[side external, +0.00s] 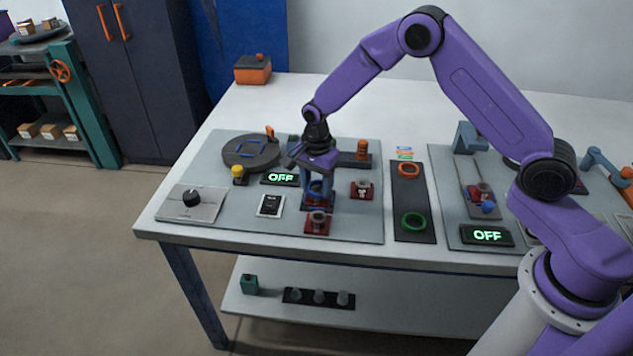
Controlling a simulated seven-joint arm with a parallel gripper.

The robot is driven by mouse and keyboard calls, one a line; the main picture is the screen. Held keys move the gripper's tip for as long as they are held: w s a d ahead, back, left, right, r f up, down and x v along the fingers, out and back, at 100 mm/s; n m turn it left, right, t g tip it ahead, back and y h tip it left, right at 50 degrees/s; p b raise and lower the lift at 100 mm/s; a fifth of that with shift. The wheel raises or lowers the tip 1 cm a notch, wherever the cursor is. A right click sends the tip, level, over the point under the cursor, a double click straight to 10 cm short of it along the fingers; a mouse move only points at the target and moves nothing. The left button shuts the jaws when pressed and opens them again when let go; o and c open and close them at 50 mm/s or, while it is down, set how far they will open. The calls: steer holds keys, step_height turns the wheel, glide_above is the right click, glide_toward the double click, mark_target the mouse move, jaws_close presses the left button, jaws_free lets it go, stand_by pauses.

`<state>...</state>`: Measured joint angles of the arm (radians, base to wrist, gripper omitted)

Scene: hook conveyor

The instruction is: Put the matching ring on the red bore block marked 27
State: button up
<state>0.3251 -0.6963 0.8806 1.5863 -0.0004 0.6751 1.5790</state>
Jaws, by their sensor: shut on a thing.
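My gripper (318,188) points down over the left panel and is shut on what looks like a blue ring (316,187), partly hidden by the fingers. A red bore block (308,203) is directly under or just behind the gripper, mostly hidden. I cannot tell whether the ring touches it. A second red bore block (317,226) with a grey bore stands just in front, and a third (363,190) to the right, with a pale mark. The numbers are too small to read. A dark ring tray (414,190) holds an orange ring (409,170) and a green ring (413,222).
An orange stack (362,150) stands behind.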

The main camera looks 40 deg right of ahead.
steer(key=shift+f, duration=0.9)
stand_by(4.8)
stand_by(0.4)
steer(key=o, duration=1.4)
steer(key=shift+r, duration=3.5)
